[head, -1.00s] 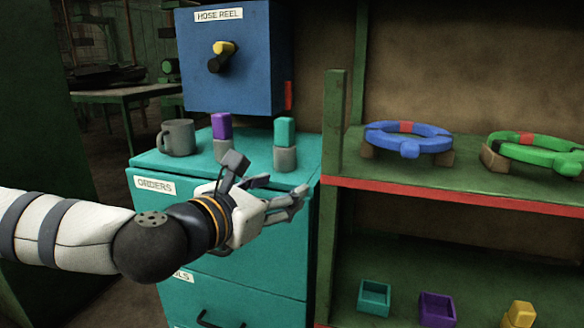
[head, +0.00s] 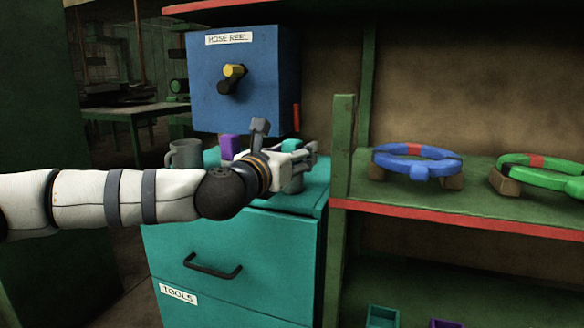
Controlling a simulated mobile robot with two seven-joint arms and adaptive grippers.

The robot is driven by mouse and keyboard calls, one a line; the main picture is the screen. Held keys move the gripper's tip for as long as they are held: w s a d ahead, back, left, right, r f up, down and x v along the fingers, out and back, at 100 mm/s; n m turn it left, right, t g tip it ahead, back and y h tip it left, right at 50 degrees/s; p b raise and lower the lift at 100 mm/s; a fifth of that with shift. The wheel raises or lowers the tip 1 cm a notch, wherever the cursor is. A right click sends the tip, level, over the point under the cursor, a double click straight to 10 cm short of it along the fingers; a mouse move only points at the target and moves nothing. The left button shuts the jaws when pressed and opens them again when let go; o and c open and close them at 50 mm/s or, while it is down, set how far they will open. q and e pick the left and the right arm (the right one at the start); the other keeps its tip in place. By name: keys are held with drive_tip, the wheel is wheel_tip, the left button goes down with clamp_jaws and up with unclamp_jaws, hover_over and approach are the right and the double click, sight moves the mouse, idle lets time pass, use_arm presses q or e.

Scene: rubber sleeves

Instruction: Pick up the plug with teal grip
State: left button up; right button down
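The plug with the teal grip stands at the front right of the teal cabinet's top (head: 312,200). Its grey lower part (head: 292,183) shows under my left gripper. Its teal grip is mostly hidden behind the fingers, with only a little teal showing among them. My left gripper (head: 304,156) reaches in from the left, pointing right, at the height of the grip. Whether its fingers are apart or touch the plug cannot be made out. My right gripper is not in view.
A purple-gripped plug (head: 230,145) and a grey mug (head: 185,154) stand left on the cabinet top. A blue hose reel box (head: 240,90) with a yellow-tipped knob is behind. A shelf right of a green post (head: 341,150) holds a blue ring (head: 417,162) and a green ring (head: 540,177).

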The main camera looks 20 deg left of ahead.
use_arm(q)
clamp_jaws()
